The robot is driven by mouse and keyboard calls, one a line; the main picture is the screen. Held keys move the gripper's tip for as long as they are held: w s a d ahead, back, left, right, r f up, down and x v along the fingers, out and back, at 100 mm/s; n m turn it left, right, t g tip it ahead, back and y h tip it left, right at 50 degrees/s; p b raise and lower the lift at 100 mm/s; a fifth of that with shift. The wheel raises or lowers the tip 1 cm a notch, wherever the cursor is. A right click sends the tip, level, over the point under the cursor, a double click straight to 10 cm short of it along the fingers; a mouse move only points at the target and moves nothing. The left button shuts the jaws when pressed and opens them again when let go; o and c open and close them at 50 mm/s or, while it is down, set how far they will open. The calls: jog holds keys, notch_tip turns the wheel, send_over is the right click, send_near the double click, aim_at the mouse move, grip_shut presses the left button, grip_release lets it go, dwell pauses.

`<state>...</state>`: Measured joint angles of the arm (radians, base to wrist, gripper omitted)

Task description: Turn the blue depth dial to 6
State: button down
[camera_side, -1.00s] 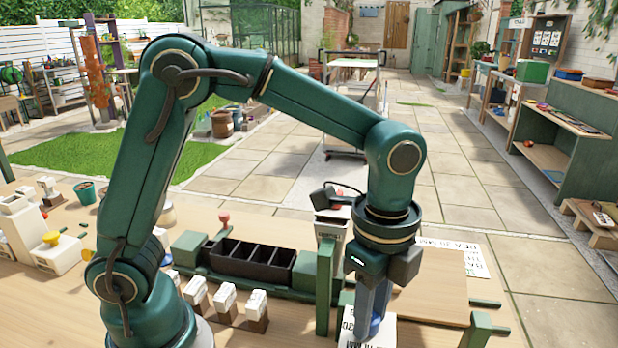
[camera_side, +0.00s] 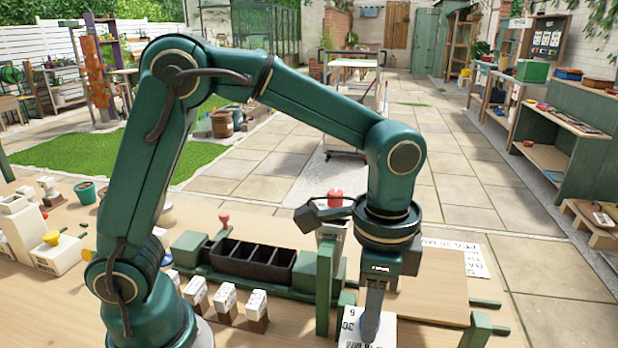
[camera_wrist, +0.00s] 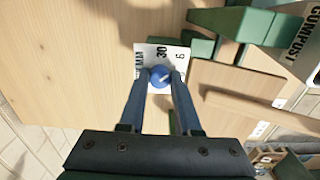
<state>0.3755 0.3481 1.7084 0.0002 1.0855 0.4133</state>
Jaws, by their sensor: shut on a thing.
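The blue depth dial (camera_wrist: 159,76) sits on a white plate (camera_wrist: 178,52) with printed numbers, of which 30 and 6 can be read in the wrist view. A pale pointer mark shows on the dial's top, slanting toward the upper right. My gripper (camera_wrist: 160,80) points down at the dial, with its two fingers closed on the dial's sides. In the side view, my gripper (camera_side: 371,325) is low over the white plate (camera_side: 383,335), and the dial is mostly hidden by the fingers.
A green post (camera_side: 324,290) stands close to the left of my gripper. A black compartment tray (camera_side: 252,262) lies farther left, with several white-topped blocks (camera_side: 224,298) in front. A wooden board (camera_side: 440,285) lies to the right. A red knob (camera_side: 335,198) shows behind.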

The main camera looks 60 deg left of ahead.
dwell(0.3)
jog(key=c, duration=0.6)
grip_release()
jog(key=shift+r, duration=2.6)
jog(key=shift+w+a+r, duration=0.1)
jog(key=shift+a+r, duration=0.1)
jog(key=shift+r, duration=0.05)
jog(key=s+a+n+t, duration=0.5)
jog(key=s+a+n, duration=0.4)
jog(key=shift+a+r+t, duration=0.15)
jog(key=shift+a+t, duration=0.15)
jog(key=shift+a, duration=0.05)
